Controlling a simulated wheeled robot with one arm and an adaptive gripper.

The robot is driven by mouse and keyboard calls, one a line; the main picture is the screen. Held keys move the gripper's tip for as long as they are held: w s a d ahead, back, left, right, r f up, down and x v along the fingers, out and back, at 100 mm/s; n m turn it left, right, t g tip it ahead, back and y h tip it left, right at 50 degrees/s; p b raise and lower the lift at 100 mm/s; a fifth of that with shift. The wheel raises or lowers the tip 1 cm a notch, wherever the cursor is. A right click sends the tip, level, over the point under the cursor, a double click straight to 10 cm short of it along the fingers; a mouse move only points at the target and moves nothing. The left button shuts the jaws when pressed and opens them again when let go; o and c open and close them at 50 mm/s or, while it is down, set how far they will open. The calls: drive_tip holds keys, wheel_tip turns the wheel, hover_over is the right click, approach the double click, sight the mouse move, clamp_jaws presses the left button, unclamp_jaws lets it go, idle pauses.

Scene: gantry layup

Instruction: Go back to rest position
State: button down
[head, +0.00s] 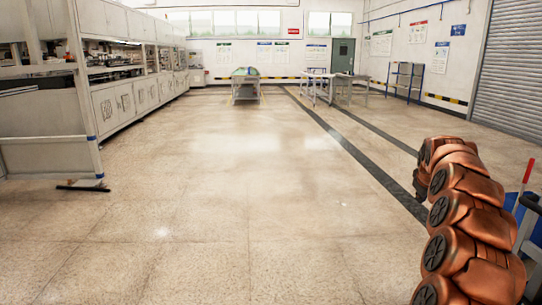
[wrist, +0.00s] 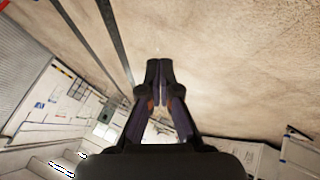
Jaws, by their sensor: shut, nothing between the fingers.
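My gripper (wrist: 159,68) shows in the wrist view with its two dark fingers together and nothing between them. It points over bare floor, and the room appears tilted behind it. In the head view my copper-coloured arm is folded at the right edge, and the gripper itself cannot be made out there.
Wide speckled floor (head: 205,215) lies clear ahead. A long row of white machine cabinets (head: 122,105) lines the left. A cart (head: 246,88) and a table (head: 318,88) stand far back. A blue rack (head: 405,80) and a roller shutter (head: 510,70) are at the right.

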drive_tip(key=s+a+r+g+y+p, duration=0.2)
drive_tip(key=s+a+r+p, duration=0.35)
drive_tip(key=s+a, duration=0.5)
drive_tip(key=s+a+r+g+y+p, duration=0.15)
drive_tip(key=s+a+r+p, duration=0.4)
drive_tip(key=a, duration=0.85)
drive_tip(key=s+a+m+g+p, duration=0.1)
drive_tip(key=s+a+p, duration=0.1)
drive_tip(key=s, duration=1.1)
drive_tip(key=s+a+r+m+g+p, duration=0.1)
drive_tip(key=s+p, duration=0.4)
drive_tip(key=s, duration=0.8)
drive_tip(key=s+a+r+m+g+p, duration=0.1)
drive_tip(key=s+a+g+p, duration=0.2)
drive_tip(key=s, duration=1)
drive_tip(key=shift+s+a+r, duration=0.15)
drive_tip(key=shift+a+r, duration=0.05)
drive_tip(key=shift+a, duration=0.75)
